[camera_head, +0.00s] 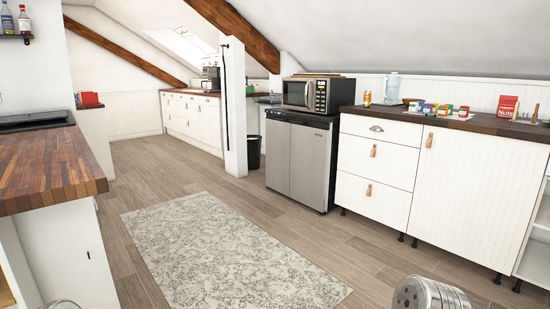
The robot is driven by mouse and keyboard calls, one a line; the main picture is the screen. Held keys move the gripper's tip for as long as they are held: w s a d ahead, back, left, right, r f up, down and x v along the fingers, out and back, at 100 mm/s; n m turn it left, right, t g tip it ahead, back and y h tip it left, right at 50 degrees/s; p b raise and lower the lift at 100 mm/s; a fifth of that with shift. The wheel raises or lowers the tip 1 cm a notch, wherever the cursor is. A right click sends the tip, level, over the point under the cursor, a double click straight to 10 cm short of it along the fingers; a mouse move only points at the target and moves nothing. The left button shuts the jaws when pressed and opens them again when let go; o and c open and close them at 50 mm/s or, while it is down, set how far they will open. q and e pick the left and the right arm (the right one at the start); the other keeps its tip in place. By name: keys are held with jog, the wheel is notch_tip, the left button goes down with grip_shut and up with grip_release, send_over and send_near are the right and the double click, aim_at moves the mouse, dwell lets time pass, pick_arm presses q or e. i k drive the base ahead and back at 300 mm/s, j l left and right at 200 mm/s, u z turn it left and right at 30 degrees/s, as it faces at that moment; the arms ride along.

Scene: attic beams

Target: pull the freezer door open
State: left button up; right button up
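A low silver two-door unit (309,165) with a dark top and dark side stands against the right wall, beneath the microwave; it looks like the fridge-freezer. Its left door (278,155) and right door both look shut, with a narrow vertical seam between them. I cannot tell which door is the freezer's, and no clear handle shows at this size. Neither of my grippers is in view. The unit stands well ahead of me, across open floor.
A microwave (311,94) sits on the unit. White cabinets (465,185) adjoin it on the right; a dark bin (253,152) and white post (234,115) stand left. A patterned rug (220,255) lies ahead. A wood-topped counter (45,168) bounds the left. Floor before the unit is clear.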

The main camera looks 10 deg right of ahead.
aim_at(277, 126)
jog(key=i+l+z, duration=0.1)
jog(key=i, duration=0.85)
jog(key=i+l, duration=0.25)
jog(key=i, duration=0.65)
jog(key=z, duration=0.05)
